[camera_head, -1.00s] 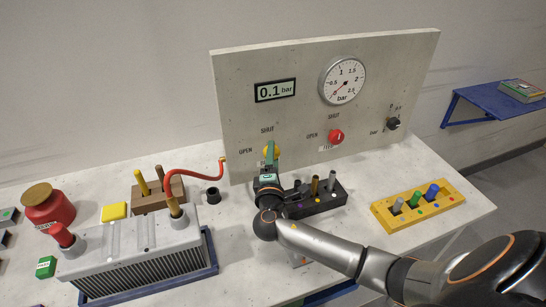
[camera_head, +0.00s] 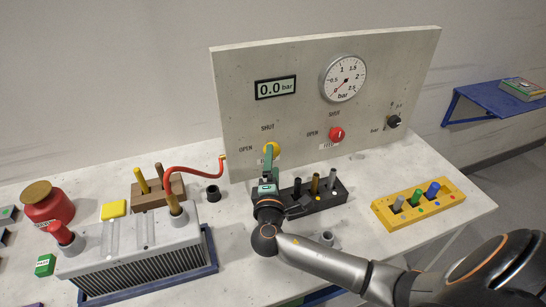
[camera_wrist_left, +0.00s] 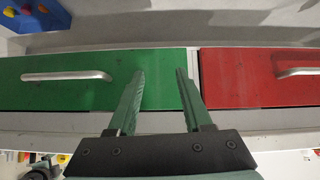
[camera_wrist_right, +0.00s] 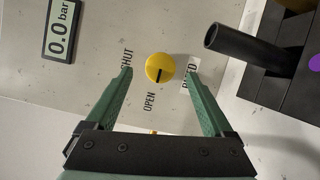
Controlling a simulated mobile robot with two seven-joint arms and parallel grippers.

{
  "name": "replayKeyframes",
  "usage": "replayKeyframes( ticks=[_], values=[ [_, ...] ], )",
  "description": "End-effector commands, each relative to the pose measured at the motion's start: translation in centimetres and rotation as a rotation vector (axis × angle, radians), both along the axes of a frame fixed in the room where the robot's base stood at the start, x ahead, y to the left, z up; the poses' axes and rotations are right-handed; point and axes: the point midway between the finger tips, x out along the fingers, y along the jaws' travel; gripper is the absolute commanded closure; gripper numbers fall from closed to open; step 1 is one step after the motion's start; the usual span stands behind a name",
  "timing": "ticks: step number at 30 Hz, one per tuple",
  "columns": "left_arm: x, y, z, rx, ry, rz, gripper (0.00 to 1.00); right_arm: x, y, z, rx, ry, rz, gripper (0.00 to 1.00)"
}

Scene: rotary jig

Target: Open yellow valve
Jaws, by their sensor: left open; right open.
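The yellow valve (camera_head: 272,149) is a round knob on the upright panel, between SHUT above it and OPEN to its left. In the right wrist view the yellow valve (camera_wrist_right: 160,67) shows a dark mark pointing down, roughly towards OPEN. My right gripper (camera_head: 268,160) is open in front of it. In the right wrist view the fingertips (camera_wrist_right: 159,71) are on either side of the knob in the picture, with no visible contact. My left gripper (camera_wrist_left: 160,74) is open and empty, in front of a green drawer (camera_wrist_left: 100,82).
The digital display (camera_head: 275,88) reads 0.0 bar. A red knob (camera_head: 336,135) is to the right on the panel. A black holder (camera_head: 334,198) with pegs stands beside my right gripper. A grey finned block (camera_head: 130,255) with a red hose (camera_head: 190,172) stands left.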

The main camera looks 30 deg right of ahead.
Motion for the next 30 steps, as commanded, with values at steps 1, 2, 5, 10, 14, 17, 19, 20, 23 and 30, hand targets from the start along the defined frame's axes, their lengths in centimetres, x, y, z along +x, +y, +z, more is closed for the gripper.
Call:
replayKeyframes(
  ticks=[1, 2, 5, 10, 14, 17, 19, 20, 23, 30],
  values=[
    [0.0, 0.0, -0.3, 0.0, 0.0, 0.0, 0.5, -1.1, 0.8, -0.3, 0.005, 0.001, 0.002, 0.13],
    [0.0, 0.0, -0.4, 0.0, 0.0, 0.0, 0.5, -1.7, 1.2, -0.4, 0.005, 0.002, 0.002, 0.13],
    [0.0, 0.0, -0.8, 0.0, 0.0, 0.0, 0.5, -3.4, 2.5, -0.3, 0.006, 0.003, 0.002, 0.13],
    [0.0, 0.0, -1.1, 0.0, 0.0, 0.0, 0.5, -5.7, 4.1, -0.2, 0.003, 0.001, 0.0, 0.13],
    [0.0, 0.0, -1.3, 0.0, 0.0, 0.0, 0.5, -6.7, 4.8, -0.1, 0.001, 0.001, 0.001, 0.13],
    [0.0, 0.0, -1.3, 0.0, 0.0, 0.0, 0.5, -7.0, 5.0, -0.1, 0.0, 0.0, 0.0, 0.13],
    [0.0, 0.0, -1.3, 0.0, 0.0, 0.0, 0.5, -7.0, 5.0, 0.0, -0.001, 0.001, 0.0, 0.13],
    [0.0, 0.0, -1.3, 0.0, 0.0, 0.0, 0.5, -7.0, 5.0, 0.0, -0.001, 0.001, 0.0, 0.13],
    [0.0, 0.0, -1.2, 0.0, 0.0, 0.0, 0.5, -7.0, 5.0, 0.0, -0.001, 0.001, 0.0, 0.13],
    [0.0, 0.0, -1.2, 0.0, 0.0, 0.0, 0.5, -7.0, 5.0, 0.0, -0.001, 0.001, 0.0, 0.13]
  ],
)
